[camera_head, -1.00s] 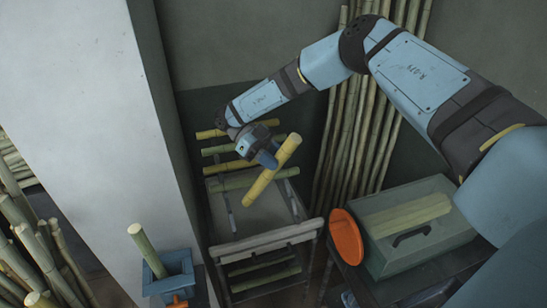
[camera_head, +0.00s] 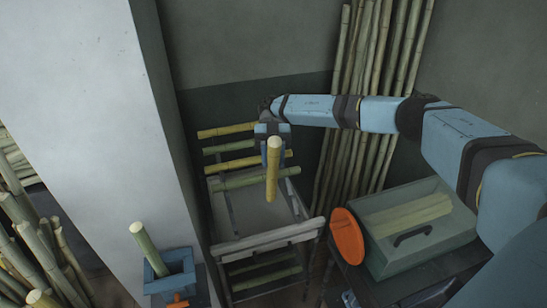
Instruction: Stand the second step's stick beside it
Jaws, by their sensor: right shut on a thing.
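My right gripper (camera_head: 272,138) is shut on a yellow cane stick (camera_head: 272,174). The stick hangs nearly upright in front of the rack. A green stick (camera_head: 149,250) stands tilted in a blue square holder (camera_head: 171,273) at the lower left. My left gripper does not show.
A green box (camera_head: 415,252) with a stick (camera_head: 408,217) in it and an orange disc (camera_head: 347,237) beside it stand at the right. Tall canes (camera_head: 365,110) lean on the back wall. A white pillar (camera_head: 85,110) and bundled canes (camera_head: 45,250) are at the left.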

